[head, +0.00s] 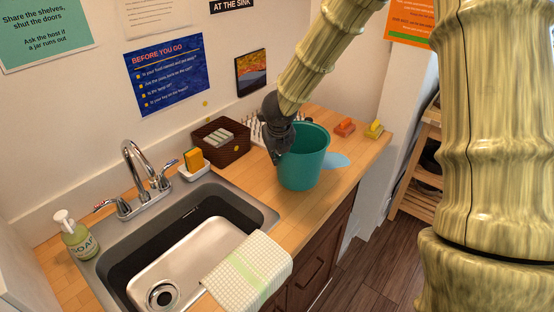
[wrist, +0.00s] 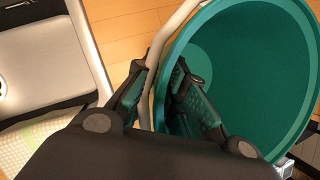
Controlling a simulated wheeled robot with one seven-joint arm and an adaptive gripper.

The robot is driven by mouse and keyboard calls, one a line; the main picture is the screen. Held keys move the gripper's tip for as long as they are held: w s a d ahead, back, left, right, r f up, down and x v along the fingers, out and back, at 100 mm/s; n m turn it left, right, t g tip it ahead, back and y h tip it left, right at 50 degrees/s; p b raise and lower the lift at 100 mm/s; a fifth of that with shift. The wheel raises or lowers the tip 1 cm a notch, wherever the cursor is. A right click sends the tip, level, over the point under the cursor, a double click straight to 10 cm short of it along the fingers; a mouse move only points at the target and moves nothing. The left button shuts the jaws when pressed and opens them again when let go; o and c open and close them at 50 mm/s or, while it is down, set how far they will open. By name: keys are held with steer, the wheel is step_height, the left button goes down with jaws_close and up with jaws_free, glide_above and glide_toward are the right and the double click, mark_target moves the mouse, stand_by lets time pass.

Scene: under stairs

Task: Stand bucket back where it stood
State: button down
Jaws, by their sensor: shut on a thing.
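The teal bucket (head: 306,160) is upright, or nearly so, over the wooden counter, right of the sink. I cannot tell whether its base touches the wood. My gripper (head: 278,150) comes down at its left side and is shut on the rim. In the wrist view, my gripper's fingers (wrist: 152,98) straddle the bucket's wall (wrist: 255,60), one inside and one outside. The bucket looks empty. A flat light-blue patch (head: 336,161) lies on the counter just right of the bucket, partly hidden by it.
The sink (head: 190,245) is at left, with a cloth (head: 247,272) over its front edge. A brown basket (head: 221,138), a white dish rack (head: 262,132) and a sponge holder (head: 194,169) stand behind. Orange (head: 345,127) and yellow (head: 373,129) items lie at the counter's right end.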

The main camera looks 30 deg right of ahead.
steer(key=shift+w+f, duration=0.1)
steer(key=shift+f, duration=1.25)
steer(key=shift+f, duration=0.15)
steer(key=c, duration=1.5)
jaws_free()
steer(key=shift+r, duration=0.2)
